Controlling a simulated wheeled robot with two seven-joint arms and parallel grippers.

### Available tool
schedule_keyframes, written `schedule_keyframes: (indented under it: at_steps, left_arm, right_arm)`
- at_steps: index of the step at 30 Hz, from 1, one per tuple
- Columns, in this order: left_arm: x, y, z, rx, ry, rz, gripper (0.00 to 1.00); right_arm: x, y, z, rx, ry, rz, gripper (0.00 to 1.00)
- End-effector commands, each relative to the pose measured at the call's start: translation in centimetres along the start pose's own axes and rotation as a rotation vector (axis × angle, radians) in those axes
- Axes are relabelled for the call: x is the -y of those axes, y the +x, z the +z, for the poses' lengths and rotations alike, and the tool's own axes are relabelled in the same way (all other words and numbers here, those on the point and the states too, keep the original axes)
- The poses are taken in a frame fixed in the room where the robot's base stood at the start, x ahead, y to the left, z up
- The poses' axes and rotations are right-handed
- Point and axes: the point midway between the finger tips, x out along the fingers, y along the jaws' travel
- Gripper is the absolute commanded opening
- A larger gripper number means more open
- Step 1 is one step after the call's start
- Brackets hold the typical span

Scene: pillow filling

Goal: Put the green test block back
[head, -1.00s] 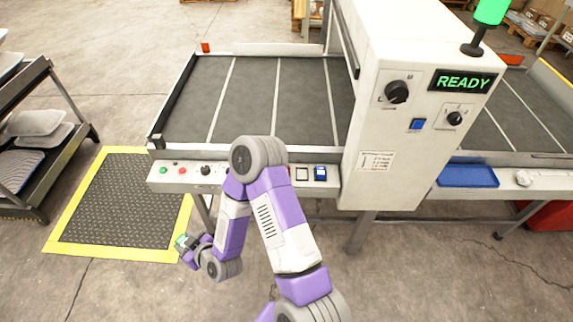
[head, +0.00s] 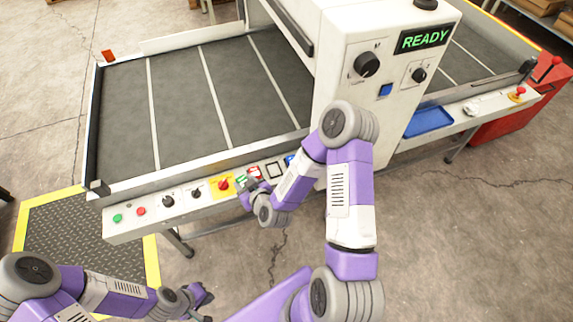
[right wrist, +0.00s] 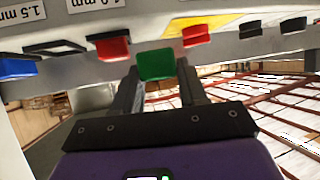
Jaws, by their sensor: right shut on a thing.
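The green test block (right wrist: 157,64) is between the fingers of my right gripper (right wrist: 157,82), which is shut on it. In the head view, my right gripper (head: 247,186) is at the front control strip, and a bit of green block (head: 242,181) shows there. The block is beside a red block (right wrist: 108,47), on the side toward the red knob (right wrist: 195,36). I cannot tell whether it touches the strip. An empty black square frame (right wrist: 57,47) and a blue block (right wrist: 17,68) lie farther left. My left gripper (head: 205,297) is low in the head view; its opening is unclear.
The strip (head: 125,232) runs along the machine's belt (head: 185,100) and carries buttons and black knobs. The white READY housing (head: 345,75) stands right of the work area. A blue tray (head: 428,121) is farther right. Open floor lies in front.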

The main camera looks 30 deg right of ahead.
Motion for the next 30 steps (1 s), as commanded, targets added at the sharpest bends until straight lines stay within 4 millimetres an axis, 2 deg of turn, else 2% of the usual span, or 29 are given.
schedule_keyframes:
  at_steps: [7, 12, 18, 25, 30]
  left_arm:
    - [0.5, 1.1, 0.0, 0.001, -0.001, -0.001, 0.0]
    - [0.7, 1.8, -0.1, 0.0, -0.001, 0.0, 0.0]
    - [0.9, 2.2, -0.1, 0.0, -0.001, 0.0, 0.0]
    - [1.0, 2.5, -0.1, 0.0, -0.001, 0.0, 0.0]
    - [1.6, 4.1, -0.2, 0.0, -0.001, 0.0, 0.0]
  right_arm:
    - [-4.8, 0.6, -3.3, -0.007, -0.014, -0.013, 0.12]
    - [-8.7, -0.4, -5.8, -0.004, -0.039, -0.054, 0.12]
    - [-11.6, -1.7, -7.2, -0.001, -0.061, -0.101, 0.12]
    - [-12.6, -2.3, -7.5, 0.0, -0.072, -0.128, 0.12]
    - [-12.6, -0.9, -4.7, 0.001, -0.068, -0.134, 0.12]
